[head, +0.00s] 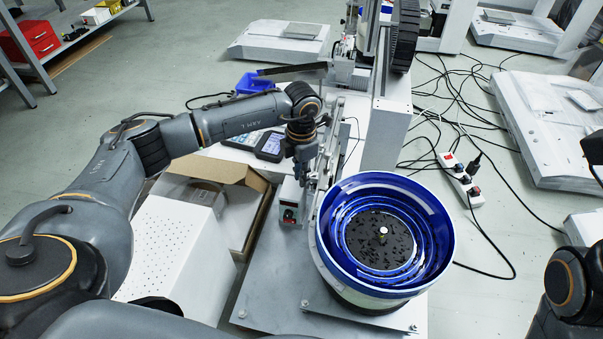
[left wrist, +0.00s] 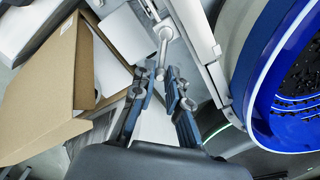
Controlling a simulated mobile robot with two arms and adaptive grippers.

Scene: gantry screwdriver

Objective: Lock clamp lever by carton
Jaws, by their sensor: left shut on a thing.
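The clamp lever (left wrist: 163,42) is a grey metal arm with rounded ends, seen in the left wrist view at top centre, beside the carton. My left gripper (left wrist: 161,74) has its two fingers closed around the lever's near end. In the head view my left gripper (head: 302,168) points down beside the machine's rail, between the carton and the blue bowl; the lever is too small and covered to make out there. The open brown carton (head: 254,182) stands just left of the gripper and fills the left of the wrist view (left wrist: 40,108). My right gripper is not in view.
A blue vibratory bowl (head: 435,215) stands close right of the gripper. A small control box (head: 290,213) sits below it. A white perforated housing (head: 160,250) is left of the carton. Cables and a power strip (head: 460,180) lie on the floor at right.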

